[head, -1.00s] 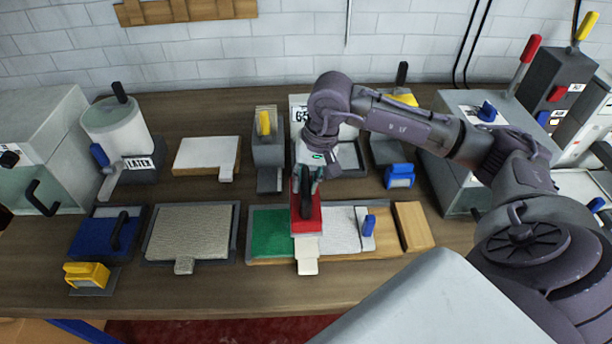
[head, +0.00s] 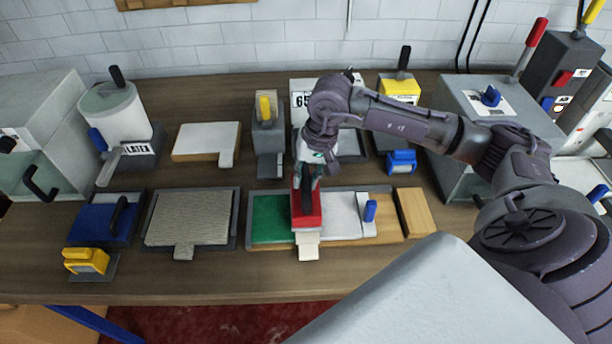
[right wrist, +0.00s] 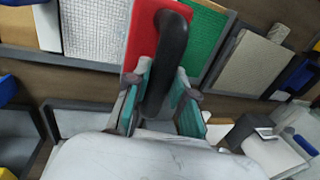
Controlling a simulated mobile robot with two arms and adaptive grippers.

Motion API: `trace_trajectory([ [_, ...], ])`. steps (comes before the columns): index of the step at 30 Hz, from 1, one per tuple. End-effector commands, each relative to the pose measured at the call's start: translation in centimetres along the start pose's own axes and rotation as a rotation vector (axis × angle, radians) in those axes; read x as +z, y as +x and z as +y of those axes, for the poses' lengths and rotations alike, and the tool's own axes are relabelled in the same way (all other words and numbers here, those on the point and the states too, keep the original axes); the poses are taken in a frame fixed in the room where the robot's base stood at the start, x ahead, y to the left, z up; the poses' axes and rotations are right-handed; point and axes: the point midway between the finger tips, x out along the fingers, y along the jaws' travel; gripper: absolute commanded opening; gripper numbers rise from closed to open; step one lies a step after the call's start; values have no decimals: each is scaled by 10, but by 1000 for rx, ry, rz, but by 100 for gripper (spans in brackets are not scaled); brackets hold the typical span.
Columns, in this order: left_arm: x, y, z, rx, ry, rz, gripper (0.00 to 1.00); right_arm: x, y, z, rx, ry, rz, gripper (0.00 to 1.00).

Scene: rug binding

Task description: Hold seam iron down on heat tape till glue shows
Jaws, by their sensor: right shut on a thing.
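The red seam iron (head: 307,219) with a black handle sits over the seam between a green carpet piece (head: 270,219) and a white textured piece (head: 341,217). A pale strip of tape (head: 308,247) sticks out at the iron's front edge. My right gripper (head: 307,181) is shut on the iron's black handle from above; the right wrist view shows the fingers on either side of the handle (right wrist: 170,62). The iron hides the seam under it, and I see no glue. My left gripper is not in view.
A beige mat (head: 190,218) lies on a tray to the left. A blue block with a black handle (head: 107,218) and a yellow device (head: 86,261) stand farther left. A wooden block (head: 415,212) is at the right end. The front table strip (head: 180,282) is clear.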

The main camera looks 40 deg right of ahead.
Motion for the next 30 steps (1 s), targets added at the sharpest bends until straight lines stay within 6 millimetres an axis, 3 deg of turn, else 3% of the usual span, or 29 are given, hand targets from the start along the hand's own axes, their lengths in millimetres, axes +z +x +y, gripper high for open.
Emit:
trace_trajectory([
  [30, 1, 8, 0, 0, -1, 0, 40, -1, 5, 0, -4, -1, 4, 0],
])
